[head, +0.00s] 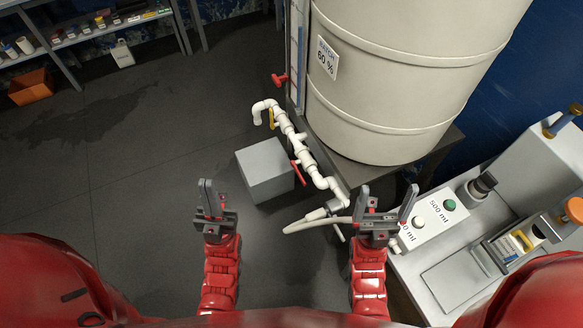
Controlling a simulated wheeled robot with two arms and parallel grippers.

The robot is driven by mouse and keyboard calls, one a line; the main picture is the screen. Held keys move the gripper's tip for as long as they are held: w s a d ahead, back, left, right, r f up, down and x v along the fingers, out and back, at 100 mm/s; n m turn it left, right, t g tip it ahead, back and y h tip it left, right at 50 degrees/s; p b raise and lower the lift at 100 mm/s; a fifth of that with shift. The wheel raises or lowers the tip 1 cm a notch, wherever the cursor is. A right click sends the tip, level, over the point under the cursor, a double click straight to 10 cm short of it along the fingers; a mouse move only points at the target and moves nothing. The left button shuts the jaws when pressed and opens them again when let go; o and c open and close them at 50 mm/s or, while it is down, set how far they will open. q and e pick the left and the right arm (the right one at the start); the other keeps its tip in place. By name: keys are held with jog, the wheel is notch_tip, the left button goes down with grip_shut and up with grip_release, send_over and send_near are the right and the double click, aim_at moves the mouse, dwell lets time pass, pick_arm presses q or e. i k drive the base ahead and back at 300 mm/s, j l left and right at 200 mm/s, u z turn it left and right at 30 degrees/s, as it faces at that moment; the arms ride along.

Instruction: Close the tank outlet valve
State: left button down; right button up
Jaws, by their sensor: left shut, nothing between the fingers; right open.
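A large pale tank (400,85) marked 60 % stands on a dark stand. White piping (288,125) runs beside the stand. It carries a red lever handle (299,172) on its lower part and a yellow handle (271,118) near its bent end. A red valve handle (280,79) sits higher up, by the sight tube. I cannot tell which is the tank outlet valve. My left gripper (208,186) is shut and empty, left of the piping and apart from it. My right gripper (388,192) is open, right of the pipe's lower end, and hides part of the hose.
A grey box (265,170) stands just left of the piping. A pale hose (305,223) leaves the lower pipe. A grey bench with a button box (427,222) is at right. Shelves (100,33) and an orange crate (33,87) are far left. The floor at left is clear.

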aim_at(293, 163)
jog(key=i+j, duration=0.1)
jog(key=j, duration=0.25)
jog(key=i+j+u, duration=0.1)
jog(key=j, duration=0.2)
jog(key=i+j, duration=0.15)
jog(key=j, duration=0.2)
jog(key=i+j, duration=0.15)
jog(key=j, duration=0.15)
jog(key=u, duration=0.05)
